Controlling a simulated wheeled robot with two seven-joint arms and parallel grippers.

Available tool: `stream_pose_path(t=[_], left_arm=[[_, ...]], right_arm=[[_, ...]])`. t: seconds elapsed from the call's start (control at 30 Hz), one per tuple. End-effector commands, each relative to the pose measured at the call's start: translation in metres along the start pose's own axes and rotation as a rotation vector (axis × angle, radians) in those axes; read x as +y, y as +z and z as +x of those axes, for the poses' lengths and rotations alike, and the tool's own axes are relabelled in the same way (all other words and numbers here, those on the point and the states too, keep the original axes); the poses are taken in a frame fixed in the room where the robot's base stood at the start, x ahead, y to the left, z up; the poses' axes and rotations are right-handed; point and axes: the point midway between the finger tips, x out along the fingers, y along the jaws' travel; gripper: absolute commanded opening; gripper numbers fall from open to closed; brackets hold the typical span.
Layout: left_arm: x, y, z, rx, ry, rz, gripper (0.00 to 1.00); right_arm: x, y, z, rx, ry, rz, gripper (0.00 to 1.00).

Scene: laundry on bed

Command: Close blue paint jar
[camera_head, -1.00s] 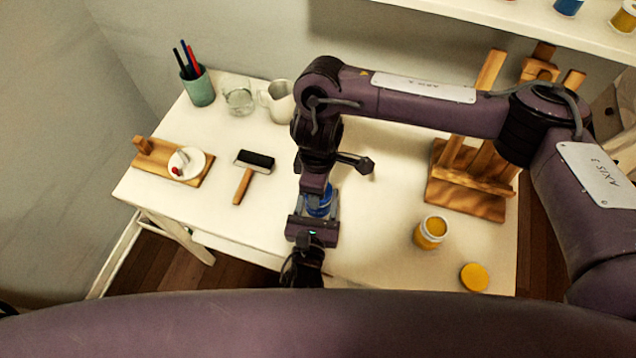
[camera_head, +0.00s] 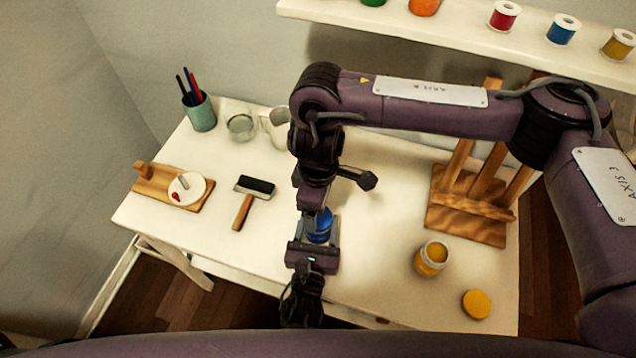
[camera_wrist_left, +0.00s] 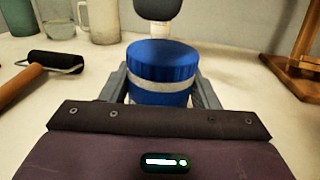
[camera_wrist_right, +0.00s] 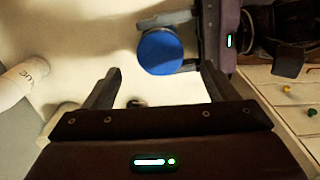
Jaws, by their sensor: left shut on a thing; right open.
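The blue paint jar (camera_head: 320,227) stands upright near the front of the white table. In the left wrist view its blue lid (camera_wrist_left: 162,58) sits on top, above a pale band and a blue lower body (camera_wrist_left: 160,95). I cannot tell how tight the lid is. My left gripper (camera_head: 316,243) is shut on the jar's sides from the front. My right gripper (camera_head: 315,207) hangs over the jar from above. In the right wrist view its jaws (camera_wrist_right: 160,72) are open and empty, and the round lid top (camera_wrist_right: 160,50) shows apart from them.
An open yellow paint jar (camera_head: 431,258) and its loose lid (camera_head: 477,304) lie to the right. A wooden easel (camera_head: 470,205) stands behind them. A roller (camera_head: 250,195), a glass (camera_head: 240,125), a white pitcher (camera_head: 278,125) and a pen cup (camera_head: 200,113) are left or behind. A shelf (camera_head: 400,28) hangs above.

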Motion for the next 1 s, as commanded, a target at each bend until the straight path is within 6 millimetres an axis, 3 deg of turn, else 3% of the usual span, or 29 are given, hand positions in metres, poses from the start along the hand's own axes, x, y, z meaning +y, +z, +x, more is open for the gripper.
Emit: stream_pose_path(t=[0.1, 0.33, 0.5, 0.8, 0.83, 1.0], left_arm=[[0.0, -0.001, 0.0, 0.001, 0.0, 0.0, 0.0], [0.0, -0.001, 0.0, 0.001, 0.0, 0.0, 0.0], [0.0, -0.001, 0.0, 0.001, 0.0, 0.0, 0.0], [0.0, -0.001, 0.0, 0.001, 0.0, 0.0, 0.0], [0.0, -0.001, 0.0, 0.001, 0.0, 0.0, 0.59], [0.0, 0.0, 0.0, 0.001, 0.0, 0.0, 0.81]], right_arm=[[0.002, 0.0, -0.028, 0.001, 0.008, -0.002, 0.8], [0.001, 0.0, -0.065, -0.001, 0.004, 0.0, 0.8], [0.0, 0.001, -0.077, -0.002, 0.0, 0.002, 0.8], [0.0, 0.001, -0.078, -0.001, -0.001, 0.002, 0.8], [0.0, 0.001, -0.078, -0.001, -0.001, 0.002, 0.8], [0.0, 0.0, -0.078, -0.001, -0.001, 0.002, 0.8]])
